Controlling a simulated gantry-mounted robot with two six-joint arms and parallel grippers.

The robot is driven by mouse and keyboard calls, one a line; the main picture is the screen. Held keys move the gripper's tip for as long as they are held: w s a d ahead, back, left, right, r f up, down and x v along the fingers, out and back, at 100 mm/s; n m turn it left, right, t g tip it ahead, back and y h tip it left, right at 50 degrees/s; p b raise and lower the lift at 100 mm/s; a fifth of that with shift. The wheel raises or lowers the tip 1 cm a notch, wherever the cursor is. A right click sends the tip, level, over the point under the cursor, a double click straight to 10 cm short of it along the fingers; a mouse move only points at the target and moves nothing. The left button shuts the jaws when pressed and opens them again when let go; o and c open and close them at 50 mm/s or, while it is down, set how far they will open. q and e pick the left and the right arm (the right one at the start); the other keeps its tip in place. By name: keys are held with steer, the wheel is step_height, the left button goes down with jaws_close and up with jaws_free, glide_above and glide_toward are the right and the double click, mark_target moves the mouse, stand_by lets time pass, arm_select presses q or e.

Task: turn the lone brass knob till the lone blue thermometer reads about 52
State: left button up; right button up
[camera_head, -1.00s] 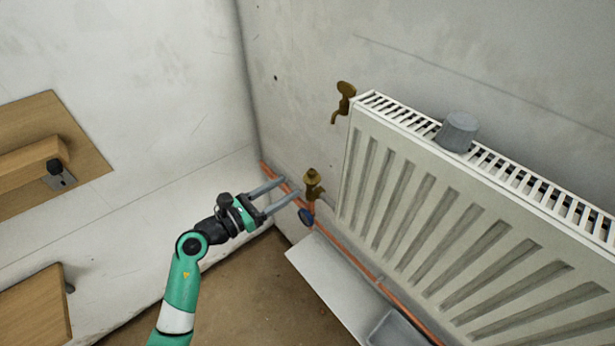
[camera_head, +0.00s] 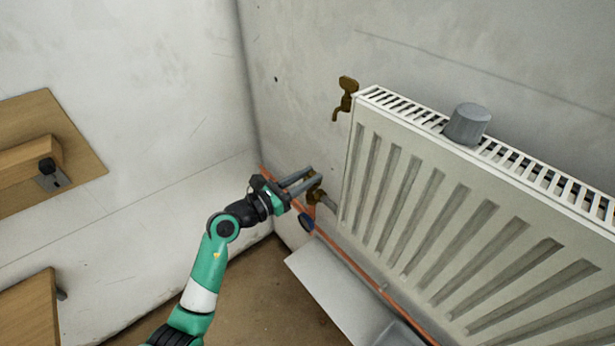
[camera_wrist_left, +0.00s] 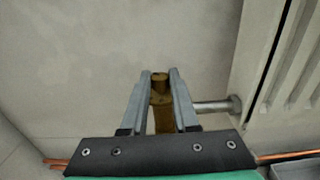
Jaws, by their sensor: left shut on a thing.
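The brass knob (camera_wrist_left: 160,88) tops a brass valve at the radiator's lower left corner. In the head view the valve (camera_head: 316,196) is partly hidden by my gripper. My left gripper (camera_head: 311,176) is shut on the brass knob, with one finger on each side of it, as the left wrist view also shows (camera_wrist_left: 160,80). A round dark blue thermometer (camera_head: 307,220) sits just below the valve by the copper pipe; its reading cannot be made out. My right gripper is not in view.
A white radiator (camera_head: 440,210) fills the right side, with a grey cup-like object (camera_head: 468,123) on top. A brass tap (camera_head: 346,98) is on the wall above. A pale sheet (camera_head: 335,285) lies below the radiator. Wooden boards (camera_head: 45,150) are at the left.

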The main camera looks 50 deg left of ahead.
arm_select(q)
steer(key=shift+h, duration=0.3)
jaws_close()
steer(key=m+h+b, duration=0.2)
steer(key=shift+a+f+g+h, duration=0.15)
steer(key=shift+a+g+h, duration=0.15)
steer(key=shift+h, duration=0.1)
steer(key=m+g+h+b, duration=0.1)
steer(key=h+b, duration=0.1)
steer(key=m+h+b, duration=0.2)
steer(key=shift+w+a+g, duration=0.15)
steer(key=shift+g, duration=0.25)
steer(key=shift+m+g+h, duration=0.5)
steer(key=shift+m+h, duration=0.2)
steer(key=shift+h, duration=0.3)
steer(key=shift+m+g+h+b, duration=0.35)
steer(key=shift+m+g+h, duration=0.15)
steer(key=shift+h, duration=0.1)
steer(key=o, duration=0.9)
jaws_free()
